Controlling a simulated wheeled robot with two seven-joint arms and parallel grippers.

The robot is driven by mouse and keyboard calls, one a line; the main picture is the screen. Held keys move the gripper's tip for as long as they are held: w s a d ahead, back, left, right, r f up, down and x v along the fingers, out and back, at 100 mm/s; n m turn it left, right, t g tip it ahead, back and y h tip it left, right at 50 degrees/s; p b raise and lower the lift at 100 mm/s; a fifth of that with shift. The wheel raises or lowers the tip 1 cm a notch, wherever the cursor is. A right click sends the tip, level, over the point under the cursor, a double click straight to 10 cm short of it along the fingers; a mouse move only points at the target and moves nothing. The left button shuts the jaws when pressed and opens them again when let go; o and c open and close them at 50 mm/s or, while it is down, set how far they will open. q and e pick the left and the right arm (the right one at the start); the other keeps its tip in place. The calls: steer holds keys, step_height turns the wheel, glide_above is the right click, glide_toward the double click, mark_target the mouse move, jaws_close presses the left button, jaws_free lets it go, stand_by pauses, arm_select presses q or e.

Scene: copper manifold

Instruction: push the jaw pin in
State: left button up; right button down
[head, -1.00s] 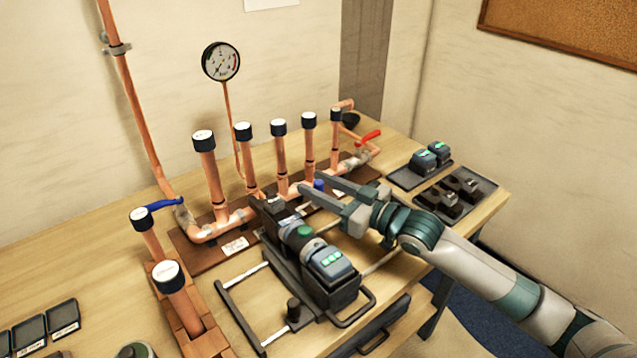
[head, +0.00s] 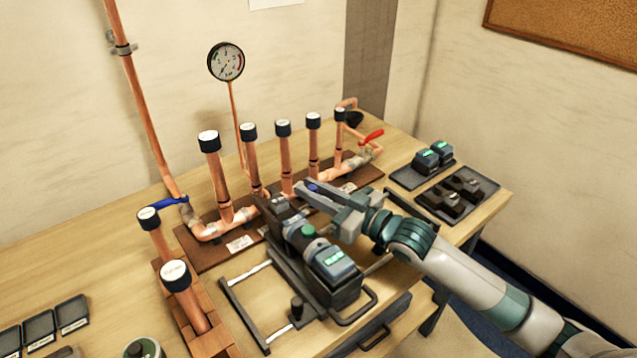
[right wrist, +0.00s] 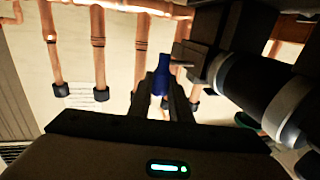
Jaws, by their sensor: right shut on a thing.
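The press tool (head: 318,255) lies on a dark sled on the table, its jaw end (head: 272,206) toward the copper manifold (head: 240,213). The jaw pin, seen as a blue head (right wrist: 161,74), is at the jaw end. In the head view only a small blue patch of the pin (head: 313,187) shows between the fingers. My right gripper (head: 308,189) is shut on the blue pin beside the jaw; its two dark fingers (right wrist: 166,98) flank the pin in the right wrist view. How deep the pin sits is hidden. My left gripper is not in view.
Several capped copper risers (head: 285,155) stand close behind the jaw. A red-handled valve (head: 371,136) is to the right and a blue-handled one (head: 162,204) to the left. Spare batteries (head: 427,160) sit on a right-hand tray. A rail frame (head: 238,305) lies in front.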

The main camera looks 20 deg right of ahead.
steer(key=c, duration=1.6)
jaws_free()
